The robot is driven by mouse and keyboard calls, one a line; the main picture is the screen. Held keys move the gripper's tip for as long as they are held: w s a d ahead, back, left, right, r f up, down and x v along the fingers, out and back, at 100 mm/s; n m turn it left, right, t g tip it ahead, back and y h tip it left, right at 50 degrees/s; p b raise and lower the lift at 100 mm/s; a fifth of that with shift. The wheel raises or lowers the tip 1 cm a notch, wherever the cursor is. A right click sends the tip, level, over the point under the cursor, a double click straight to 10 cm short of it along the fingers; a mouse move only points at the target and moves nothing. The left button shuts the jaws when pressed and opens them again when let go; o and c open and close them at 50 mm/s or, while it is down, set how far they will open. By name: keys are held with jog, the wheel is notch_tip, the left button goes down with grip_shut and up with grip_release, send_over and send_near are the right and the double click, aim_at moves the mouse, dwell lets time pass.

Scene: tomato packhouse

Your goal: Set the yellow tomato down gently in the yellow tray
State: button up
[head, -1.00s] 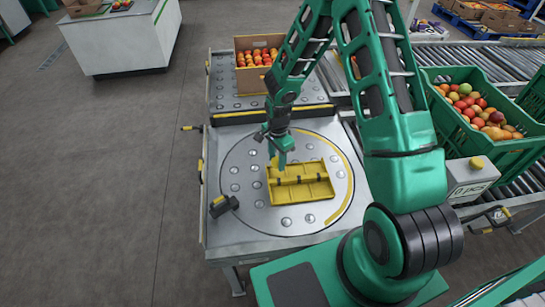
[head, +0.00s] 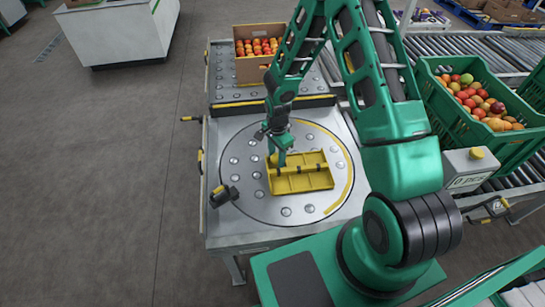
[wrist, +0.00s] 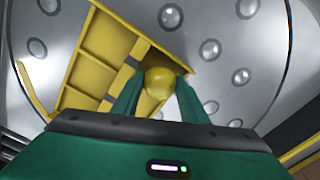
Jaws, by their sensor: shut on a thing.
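The yellow tray (head: 318,184) lies on the round steel plate of the table, divided into compartments. In the wrist view the tray (wrist: 112,42) fills the upper left, tilted in the picture. The yellow tomato (wrist: 159,80) is held between the fingertips of my gripper (wrist: 157,88), which is shut on it. It overlaps the tray's right-hand side in that view; whether it touches the tray I cannot tell. In the head view my gripper (head: 277,162) points down at the tray's far left corner, and the tomato is mostly hidden there.
A cardboard box of red tomatoes (head: 244,70) stands behind the turntable. A green crate (head: 512,145) of mixed tomatoes is on the right by the rollers. A small grey box with a yellow button (head: 470,165) stands near it. Studded plate (head: 286,211) is bare in front of the tray.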

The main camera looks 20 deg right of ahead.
jog(key=shift+f, duration=0.35)
dwell(0.4)
jog(key=o, duration=0.8)
jog(key=shift+o, duration=0.2)
jog(key=shift+c, duration=0.2)
jog(key=shift+c, duration=1.3)
jog(key=shift+s, duration=0.1)
jog(key=shift+r, duration=0.1)
jog(key=shift+r, duration=3.4)
